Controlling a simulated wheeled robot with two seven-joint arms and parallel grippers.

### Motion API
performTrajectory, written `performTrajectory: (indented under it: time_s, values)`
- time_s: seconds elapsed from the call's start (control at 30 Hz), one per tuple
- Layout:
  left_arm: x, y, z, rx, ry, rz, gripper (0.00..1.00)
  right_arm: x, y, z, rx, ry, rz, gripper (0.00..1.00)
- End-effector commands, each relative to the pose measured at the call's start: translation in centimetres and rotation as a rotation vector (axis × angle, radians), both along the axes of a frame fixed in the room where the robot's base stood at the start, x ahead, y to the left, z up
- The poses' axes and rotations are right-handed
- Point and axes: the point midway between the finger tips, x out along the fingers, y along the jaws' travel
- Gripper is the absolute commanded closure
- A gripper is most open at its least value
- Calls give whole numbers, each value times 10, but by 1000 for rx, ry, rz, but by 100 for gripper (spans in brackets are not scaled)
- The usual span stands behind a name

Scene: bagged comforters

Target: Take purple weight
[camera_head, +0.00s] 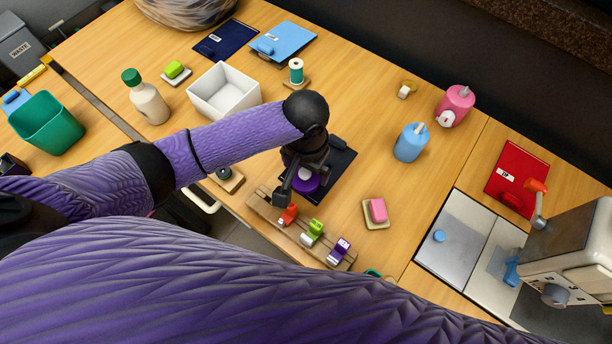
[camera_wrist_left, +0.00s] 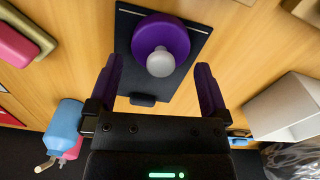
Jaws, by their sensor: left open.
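A round purple weight (camera_wrist_left: 172,35) with a pale knob sits on a dark clipboard-like pad (camera_wrist_left: 193,66) in the left wrist view. In the head view the purple weight (camera_head: 307,184) is partly hidden by my left gripper (camera_head: 303,180). In the left wrist view the gripper (camera_wrist_left: 158,75) is open, its purple fingers to either side and the weight ahead between them, apart from both. A small purple labelled piece (camera_head: 340,250) also stands on the wooden rack (camera_head: 275,220). My right gripper is not in view.
A red piece (camera_head: 288,215) and a green piece (camera_head: 312,232) stand on the rack close by. A pink block (camera_head: 378,210), blue bottle (camera_head: 411,142), white box (camera_head: 222,90) and thread spool (camera_head: 296,71) stand around. Table between pad and blue bottle is clear.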

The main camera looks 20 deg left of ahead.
Motion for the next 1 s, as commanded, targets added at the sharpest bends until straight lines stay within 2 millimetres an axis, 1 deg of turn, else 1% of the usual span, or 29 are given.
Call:
performTrajectory:
  time_s: [0.03,0.1,0.17,0.3,0.33,0.37,0.4,0.47,0.5,0.57,0.6,0.67,0.7,0.73,0.93,0.97,1.0]
  values:
    - [-4,2,-16,1,4,0,0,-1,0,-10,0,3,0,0]
    - [-4,1,-29,1,4,-1,0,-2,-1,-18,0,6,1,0]
    - [-3,1,-33,0,2,0,0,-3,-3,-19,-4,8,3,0]
    - [-3,1,-30,0,0,-1,0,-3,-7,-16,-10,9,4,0]
    - [-3,1,-29,0,0,-1,2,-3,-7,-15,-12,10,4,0]
    - [-3,1,-29,1,0,-1,8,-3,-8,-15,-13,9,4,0]
    - [-3,1,-29,1,0,-1,17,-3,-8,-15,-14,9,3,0]
    - [-3,1,-29,1,0,-1,30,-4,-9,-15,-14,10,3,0]
    - [-3,1,-29,1,0,-1,38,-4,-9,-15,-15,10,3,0]
    - [-3,1,-29,1,0,-1,51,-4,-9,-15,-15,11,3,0]
    - [-3,1,-29,1,0,-1,59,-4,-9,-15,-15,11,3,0]
    - [-3,1,-29,1,0,0,72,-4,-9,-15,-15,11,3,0]
    - [-3,1,-29,1,0,0,80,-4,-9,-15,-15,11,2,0]
    - [-3,1,-29,1,0,0,86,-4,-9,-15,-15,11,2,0]
    - [-3,1,-27,1,-1,-1,86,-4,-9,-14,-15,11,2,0]
    - [-2,1,-24,0,-2,-1,86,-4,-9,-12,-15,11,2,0]
    - [-2,1,-17,-1,-3,-1,86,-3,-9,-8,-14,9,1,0]
